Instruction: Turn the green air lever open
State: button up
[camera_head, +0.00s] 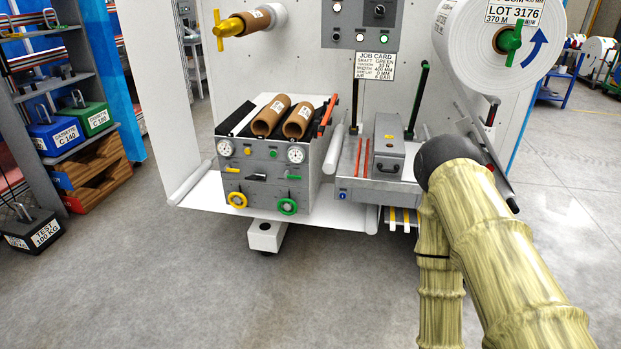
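The grey control box (262,188) stands left of centre on the white machine. A small green lever (293,177) lies about level on its front, below the right round gauge (296,154). A matching yellow lever (232,170) sits below the left gauge (239,150). A green handwheel (287,206) is lower on the box, below the green lever. The gauge needles are too small to read. My arm stands at the right, well apart from the box. My gripper is not in view.
A yellow handwheel (237,200) is beside the green one. Cardboard cores (270,116) lie on the box. An upright green-topped lever (420,88) and grey case (388,148) stand to the right. A white roll (470,45) hangs upper right. The floor in front (220,300) is clear.

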aim_at(287, 173)
jog(key=z, duration=0.3)
jog(key=i, duration=1)
jog(key=u, duration=0.5)
